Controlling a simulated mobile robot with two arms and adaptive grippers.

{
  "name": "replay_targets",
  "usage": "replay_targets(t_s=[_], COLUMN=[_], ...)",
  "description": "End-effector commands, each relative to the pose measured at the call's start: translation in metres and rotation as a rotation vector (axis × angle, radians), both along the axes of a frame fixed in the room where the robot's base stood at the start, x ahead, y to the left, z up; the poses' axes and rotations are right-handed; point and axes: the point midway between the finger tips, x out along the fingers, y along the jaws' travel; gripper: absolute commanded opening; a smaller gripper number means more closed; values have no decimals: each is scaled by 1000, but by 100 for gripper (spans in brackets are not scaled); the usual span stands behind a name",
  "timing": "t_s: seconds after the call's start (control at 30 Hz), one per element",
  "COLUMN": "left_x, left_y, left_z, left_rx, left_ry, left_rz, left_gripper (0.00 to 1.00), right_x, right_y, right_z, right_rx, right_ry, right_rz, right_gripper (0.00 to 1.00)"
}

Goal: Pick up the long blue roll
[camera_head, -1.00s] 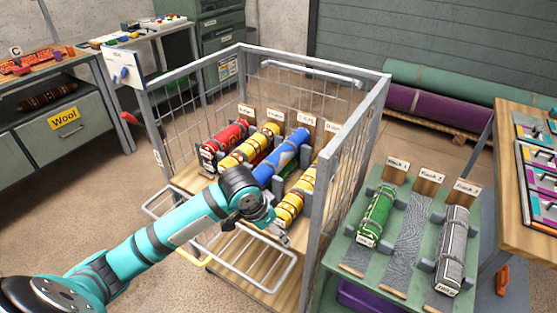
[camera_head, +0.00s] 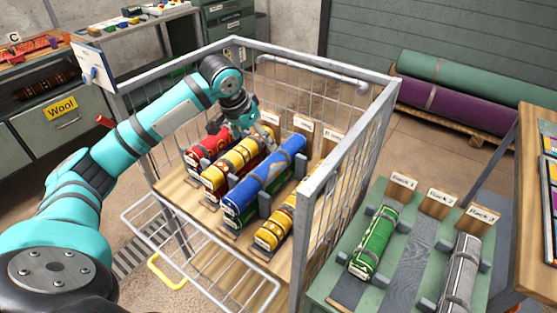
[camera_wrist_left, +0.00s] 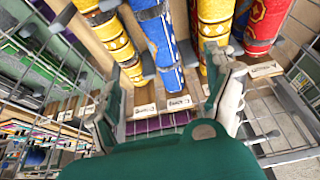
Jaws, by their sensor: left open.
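The long blue roll (camera_head: 262,182) lies in holders on the wooden shelf of the wire cart, with yellow patterned rolls on both sides. In the left wrist view the blue roll (camera_wrist_left: 161,42) runs up and away near the middle. My left gripper (camera_head: 252,127) is over the cart, near the far ends of the rolls by the label cards. In the wrist view its open fingers (camera_wrist_left: 165,100) stand wide apart, with the label cards between them. I see nothing held in it. My right gripper is in neither view.
A red roll (camera_head: 208,147) and a yellow roll (camera_head: 238,163) lie left of the blue one, another yellow roll (camera_head: 275,228) right. The cart's metal frame (camera_head: 345,150) and mesh sides surround them. A green rack table (camera_head: 330,285) holds green and grey rolls.

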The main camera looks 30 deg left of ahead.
Motion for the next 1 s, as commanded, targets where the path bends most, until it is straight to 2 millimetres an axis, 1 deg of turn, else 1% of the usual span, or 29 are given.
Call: replay_targets(t_s=[0.07, 0.17, 0.4, 0.5, 0.6, 0.7, 0.83, 0.93, 1.0], left_x=[1, 5, 24, 33, 39, 43, 45, 45, 45], left_y=[1, 1, -1, -2, -2, -3, -2, -2, -1], left_z=[-2, -15, -63, -82, -98, -108, -114, -124, -136], left_rx=[-1, -1, -2, -3, -1, -1, 0, 0, 1], left_ry=[1, 4, 5, 3, 2, 1, 0, 3, 5], left_rz=[3, 4, 4, 3, 4, 3, 2, 2, 2], left_gripper=[87, 87, 87, 87, 87, 87, 87, 87, 87], right_x=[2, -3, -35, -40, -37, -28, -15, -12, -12], right_y=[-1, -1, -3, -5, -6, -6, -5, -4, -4], right_z=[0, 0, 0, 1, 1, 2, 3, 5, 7], right_rx=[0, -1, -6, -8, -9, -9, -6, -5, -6], right_ry=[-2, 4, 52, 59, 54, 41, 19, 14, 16], right_rz=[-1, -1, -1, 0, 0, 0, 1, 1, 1], right_gripper=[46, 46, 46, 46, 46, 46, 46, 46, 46])
